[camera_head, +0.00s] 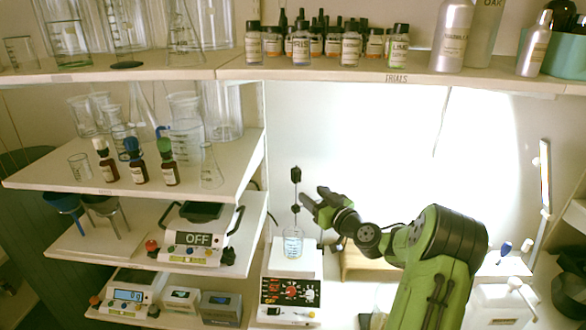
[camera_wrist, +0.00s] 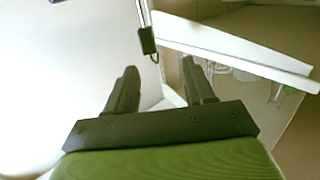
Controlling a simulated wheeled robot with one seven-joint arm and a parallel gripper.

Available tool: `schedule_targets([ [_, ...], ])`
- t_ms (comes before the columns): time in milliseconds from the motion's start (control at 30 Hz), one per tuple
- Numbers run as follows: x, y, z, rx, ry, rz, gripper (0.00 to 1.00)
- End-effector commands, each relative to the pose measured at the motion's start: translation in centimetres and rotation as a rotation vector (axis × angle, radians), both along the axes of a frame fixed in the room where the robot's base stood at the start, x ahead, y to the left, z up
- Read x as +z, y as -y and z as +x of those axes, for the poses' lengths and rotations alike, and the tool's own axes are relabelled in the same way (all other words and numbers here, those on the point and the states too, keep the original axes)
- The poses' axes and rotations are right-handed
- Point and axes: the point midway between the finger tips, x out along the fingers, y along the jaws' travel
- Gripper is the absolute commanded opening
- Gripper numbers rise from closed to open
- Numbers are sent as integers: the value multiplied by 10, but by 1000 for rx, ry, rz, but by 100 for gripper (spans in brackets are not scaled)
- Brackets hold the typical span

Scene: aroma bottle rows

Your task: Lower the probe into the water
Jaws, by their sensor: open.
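A vertical metal rod carries black blocks, the upper one (camera_head: 296,174) above the lower one (camera_head: 295,208); I cannot tell which part is the probe. Below them a glass beaker (camera_head: 293,244) with clear contents stands on a white hotplate (camera_head: 291,292) with a black, red-knobbed front panel. My gripper (camera_head: 306,202) is just right of the rod, above the beaker. In the wrist view my gripper (camera_wrist: 160,75) is open and empty. A black block (camera_wrist: 147,41) on the rod, with a thin dark wire below it, shows beyond the fingertips, nearer the left finger.
Shelves on the left hold glassware, dropper bottles (camera_head: 136,162) and a balance reading OFF (camera_head: 197,240). A shelf above (camera_head: 400,77) holds rows of small bottles. A wooden box (camera_head: 365,264) stands right of the hotplate, behind my arm. The bright wall behind is clear.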

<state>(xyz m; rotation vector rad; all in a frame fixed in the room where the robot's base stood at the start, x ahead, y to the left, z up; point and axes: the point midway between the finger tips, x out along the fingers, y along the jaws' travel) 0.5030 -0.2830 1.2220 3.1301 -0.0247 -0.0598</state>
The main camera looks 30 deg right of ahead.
Motion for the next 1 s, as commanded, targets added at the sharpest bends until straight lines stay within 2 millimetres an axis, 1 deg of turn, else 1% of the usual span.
schedule_targets([
  [33, -1, 12, -3, -27, 23, 8, 53],
  [67, -1, 15, -4, -36, 32, 9, 53],
  [167, 0, 18, 2, -42, 41, 9, 53],
  [267, 2, 18, 20, -39, 40, 9, 53],
  [500, 3, 21, 81, -38, 38, 10, 53],
  [700, 1, 23, 125, -38, 37, 10, 53],
  [833, 0, 25, 143, -40, 36, 9, 53],
  [1000, -2, 25, 152, -40, 35, 11, 53],
])
